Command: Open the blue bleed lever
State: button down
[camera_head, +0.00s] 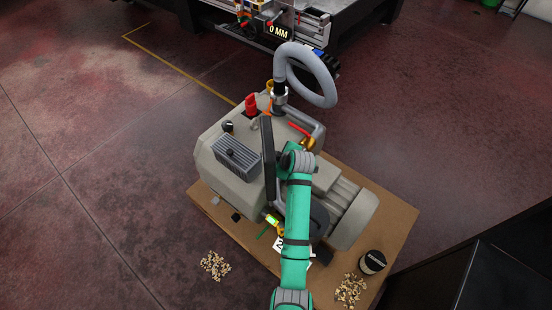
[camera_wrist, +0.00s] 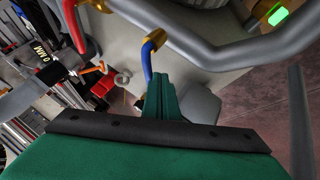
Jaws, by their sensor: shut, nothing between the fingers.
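The blue bleed lever (camera_wrist: 148,62) shows in the wrist view, hanging below a brass-coloured valve (camera_wrist: 155,38) beside a bent grey pipe. My gripper (camera_wrist: 160,82) is shut and empty, its green fingertips right at the lower end of the blue lever. I cannot tell whether they touch it. In the head view I cannot make out the blue lever; my green arm covers that part of the pump. My fingertips are not clear there either.
A red-handled valve (camera_wrist: 76,28) is left of the blue lever, and a thick grey pipe (camera_wrist: 225,52) runs to its right. In the head view, the grey pump unit (camera_head: 222,168) stands on a brown board (camera_head: 388,215). A dark can (camera_head: 372,261) stands at the board's right.

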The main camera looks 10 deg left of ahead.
jog(key=shift+d, duration=0.1)
jog(key=shift+s+d, duration=0.2)
jog(key=shift+d, duration=0.45)
jog(key=v, duration=1)
jog(key=shift+s+r, duration=0.25)
jog(key=shift+r, duration=0.05)
jog(key=shift+d, duration=0.1)
